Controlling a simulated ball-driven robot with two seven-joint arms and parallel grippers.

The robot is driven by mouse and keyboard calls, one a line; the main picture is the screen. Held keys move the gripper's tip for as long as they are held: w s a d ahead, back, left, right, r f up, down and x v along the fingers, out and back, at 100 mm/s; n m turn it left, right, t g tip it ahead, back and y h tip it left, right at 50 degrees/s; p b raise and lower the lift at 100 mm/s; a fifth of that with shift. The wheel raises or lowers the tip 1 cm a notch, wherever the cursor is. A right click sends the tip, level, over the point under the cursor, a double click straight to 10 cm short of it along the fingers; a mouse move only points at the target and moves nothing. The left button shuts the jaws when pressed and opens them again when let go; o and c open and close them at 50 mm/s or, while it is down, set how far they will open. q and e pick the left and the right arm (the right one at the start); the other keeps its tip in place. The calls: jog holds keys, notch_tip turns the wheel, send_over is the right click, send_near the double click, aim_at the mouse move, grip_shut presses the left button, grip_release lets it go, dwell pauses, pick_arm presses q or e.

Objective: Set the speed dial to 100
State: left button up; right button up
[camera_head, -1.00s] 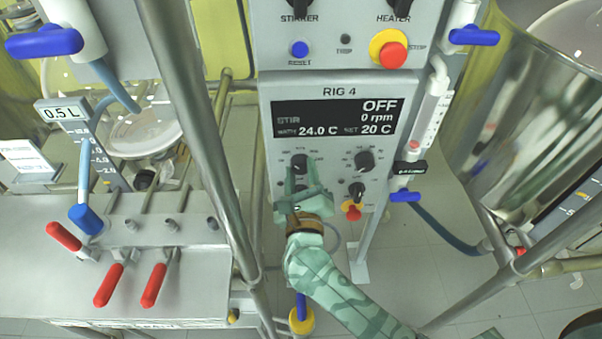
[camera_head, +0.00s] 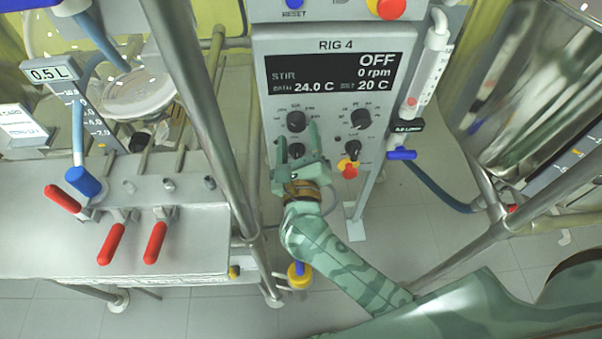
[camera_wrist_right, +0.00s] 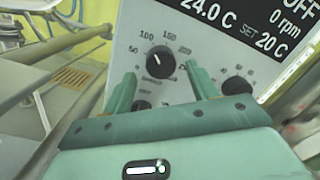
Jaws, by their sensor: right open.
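The speed dial is probably the upper left black knob (camera_head: 297,121) on the grey RIG 4 panel (camera_head: 262,75). In the right wrist view the black dial (camera_wrist_right: 160,62) has marks 50, 100, 150 and 200 around it. Its white pointer leans to the upper left; the exact reading is unclear. My right gripper (camera_head: 297,138) is open and empty, its fingertips just below and to either side of the knob. In the wrist view the gripper (camera_wrist_right: 160,74) has one finger on each side of the dial, with no clear contact. My left gripper is not in view.
The screen (camera_head: 333,77) reads OFF, 0 rpm. Other knobs sit close by: upper right (camera_head: 361,118), lower right (camera_head: 353,149) and a partly covered lower left (camera_head: 296,150). A metal post (camera_head: 205,120) stands left of the panel; a flow tube (camera_head: 425,75) is at its right.

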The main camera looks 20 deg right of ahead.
jog(key=p+v, duration=0.1)
jog(key=v, duration=1.3)
jog(key=shift+s+a, duration=0.1)
jog(key=shift+s, duration=0.05)
